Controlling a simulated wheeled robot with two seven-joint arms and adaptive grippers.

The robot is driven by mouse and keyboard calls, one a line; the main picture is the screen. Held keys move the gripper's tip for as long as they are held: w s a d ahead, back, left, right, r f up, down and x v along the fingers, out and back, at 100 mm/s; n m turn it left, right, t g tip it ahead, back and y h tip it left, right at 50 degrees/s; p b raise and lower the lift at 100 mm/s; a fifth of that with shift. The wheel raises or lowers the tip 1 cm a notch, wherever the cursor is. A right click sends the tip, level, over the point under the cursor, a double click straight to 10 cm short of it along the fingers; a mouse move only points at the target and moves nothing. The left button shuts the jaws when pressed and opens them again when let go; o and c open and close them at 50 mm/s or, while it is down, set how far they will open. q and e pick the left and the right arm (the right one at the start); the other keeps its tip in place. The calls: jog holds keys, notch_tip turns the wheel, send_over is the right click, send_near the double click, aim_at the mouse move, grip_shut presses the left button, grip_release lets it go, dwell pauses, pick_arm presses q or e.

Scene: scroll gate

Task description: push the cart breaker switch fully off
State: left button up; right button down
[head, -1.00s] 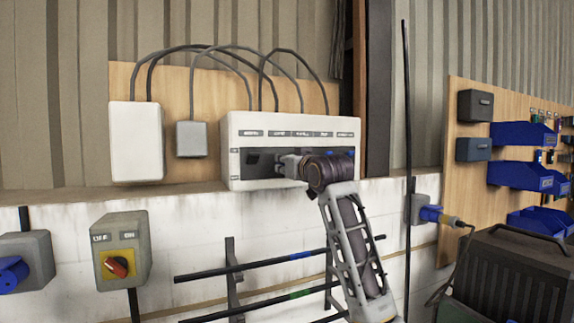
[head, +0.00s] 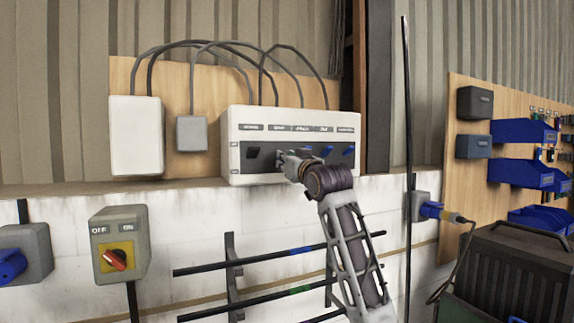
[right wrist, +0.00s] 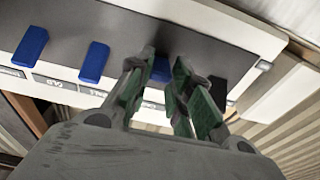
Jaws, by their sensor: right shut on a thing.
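A white breaker box (head: 290,117) hangs on the wooden backboard, with a dark strip of switches under small labels I cannot read surely. A black switch (head: 253,153) is at its left end; blue switches (head: 327,152) are to the right. My right gripper (head: 283,158) is at the second switch from the left and hides it in the head view. In the right wrist view, the right gripper's fingers (right wrist: 164,88) stand on either side of that blue switch (right wrist: 161,67). They are shut on it. The black switch (right wrist: 217,90) is beside them. My left gripper is out of view.
An OFF/ON rotary switch box (head: 120,245) is on the wall at lower left. Dark rails (head: 260,256) run below the breaker box. A thin black pole (head: 406,100) stands right of my arm. Blue bins (head: 522,175) are at far right.

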jog(key=shift+w+a+f+t+y+b, duration=0.2)
jog(key=shift+f+t+b, duration=0.3)
jog(key=shift+t+b, duration=0.45)
jog(key=shift+w+d+f+t+y+b, duration=0.1)
jog(key=shift+f+t+y+b, duration=0.3)
jog(key=shift+t+b, duration=0.55)
jog(key=shift+w+a+f+t+y+b, duration=0.15)
jog(key=shift+f+t+b, duration=0.45)
jog(key=shift+b, duration=0.65)
jog(key=shift+d, duration=0.1)
jog(key=c, duration=1.3)
grip_release()
jog(key=shift+v, duration=6)
jog(key=shift+w+f, duration=0.15)
